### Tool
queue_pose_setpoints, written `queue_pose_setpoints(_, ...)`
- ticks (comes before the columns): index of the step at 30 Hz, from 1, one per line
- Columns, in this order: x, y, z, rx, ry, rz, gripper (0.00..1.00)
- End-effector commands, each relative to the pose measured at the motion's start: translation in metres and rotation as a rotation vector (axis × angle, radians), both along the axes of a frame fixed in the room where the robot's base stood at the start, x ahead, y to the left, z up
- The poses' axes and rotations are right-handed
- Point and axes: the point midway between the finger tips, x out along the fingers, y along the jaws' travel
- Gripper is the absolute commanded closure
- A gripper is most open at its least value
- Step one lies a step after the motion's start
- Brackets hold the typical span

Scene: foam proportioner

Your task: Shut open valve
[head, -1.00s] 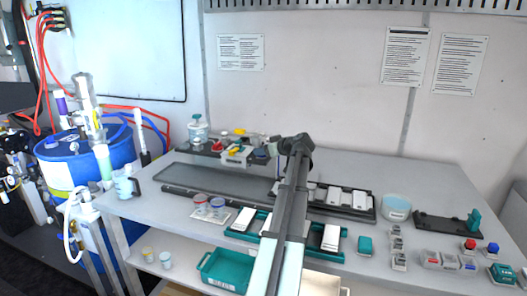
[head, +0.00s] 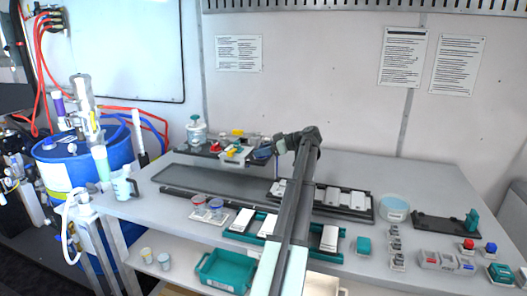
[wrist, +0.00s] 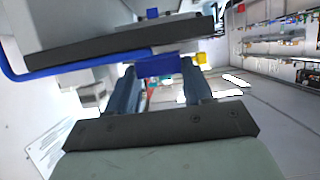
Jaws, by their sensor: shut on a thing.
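The foam proportioner's valve assembly (head: 232,152) stands at the back of the bench, left of my arm, with red, yellow and blue parts. A blue valve handle (head: 262,153) is at its right end. My gripper (head: 271,150) reaches it from the right; its fingertips are too small to make out in the head view. In the wrist view, my gripper (wrist: 160,75) has its two fingers on either side of a blue handle piece (wrist: 158,66) and is shut on it. The handle's exact angle to its pipe cannot be told.
A clear jar (head: 196,129) stands left of the valves. A long grey tray (head: 215,183) lies in front. A blue drum (head: 70,165) stands at left.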

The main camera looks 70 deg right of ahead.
Motion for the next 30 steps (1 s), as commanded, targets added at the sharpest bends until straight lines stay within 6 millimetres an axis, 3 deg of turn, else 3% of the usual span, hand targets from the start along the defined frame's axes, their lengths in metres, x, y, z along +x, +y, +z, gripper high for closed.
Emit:
queue_pose_setpoints(8, 0.000, 0.001, -0.002, 0.001, 0.006, 0.003, 0.80)
queue_pose_setpoints(9, 0.000, 0.001, -0.002, 0.002, 0.006, 0.002, 0.47)
queue_pose_setpoints(12, 0.000, 0.001, -0.002, 0.002, 0.005, 0.001, 0.38)
queue_pose_setpoints(23, -0.006, 0.000, 0.002, 0.001, 0.002, 0.000, 0.38)
queue_pose_setpoints(30, -0.040, -0.001, 0.015, 0.000, 0.003, -0.002, 0.38)
